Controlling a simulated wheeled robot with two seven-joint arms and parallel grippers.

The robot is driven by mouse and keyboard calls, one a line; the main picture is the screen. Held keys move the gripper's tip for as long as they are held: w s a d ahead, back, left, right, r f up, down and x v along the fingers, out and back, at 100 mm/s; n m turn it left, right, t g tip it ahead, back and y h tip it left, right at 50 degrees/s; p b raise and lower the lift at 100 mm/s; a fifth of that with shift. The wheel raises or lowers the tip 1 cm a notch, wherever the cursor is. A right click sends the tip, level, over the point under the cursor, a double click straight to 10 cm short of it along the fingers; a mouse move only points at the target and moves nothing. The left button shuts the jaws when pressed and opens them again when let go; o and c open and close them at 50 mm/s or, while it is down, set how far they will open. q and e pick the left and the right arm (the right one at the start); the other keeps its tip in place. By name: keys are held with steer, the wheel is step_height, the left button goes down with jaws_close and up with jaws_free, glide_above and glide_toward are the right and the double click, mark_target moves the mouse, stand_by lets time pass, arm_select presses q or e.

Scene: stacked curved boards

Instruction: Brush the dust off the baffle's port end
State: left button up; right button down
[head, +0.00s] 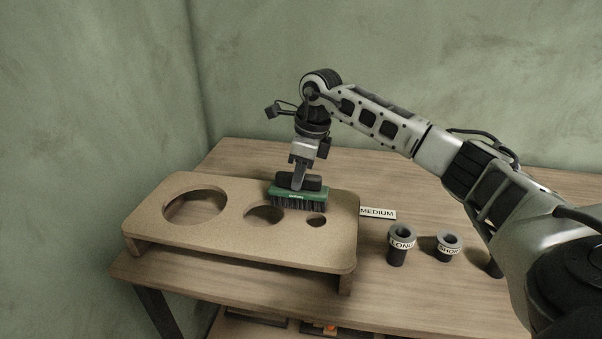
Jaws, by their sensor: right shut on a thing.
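The baffle (230,232) is a tan board with rounded corners and three round holes, raised on supports above the wooden table. Its largest hole is at the left and its smallest at the right end. My right gripper (299,183) is shut on a green brush (300,196) with dark bristles. The bristles are over the right part of the board, at the back edge of the middle and small holes. They appear to touch the board, but I cannot tell for sure. No dust can be made out. My left gripper is not in view.
A "MEDIUM" label (378,213) lies right of the board. Dark port tubes marked "LONG" (401,246) and "SHORT" (448,246) stand on the table (400,285), with another dark piece partly behind my arm. A green wall (330,60) is behind. The table's back left is clear.

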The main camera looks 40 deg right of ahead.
steer(key=shift+w+d, duration=1)
steer(key=shift+d, duration=0.2)
steer(key=shift+s+d+f, duration=0.1)
steer(key=shift+s+d, duration=0.45)
steer(key=shift+s, duration=0.2)
steer(key=shift+s+d, duration=0.55)
steer(key=shift+s, duration=0.15)
steer(key=shift+s+d, duration=0.25)
steer(key=shift+s, duration=0.05)
steer(key=shift+s+d, duration=0.95)
steer(key=shift+s, duration=0.15)
steer(key=shift+s+d+r+b, duration=0.2)
steer(key=shift+s+d+b, duration=0.25)
steer(key=shift+s+d, duration=0.75)
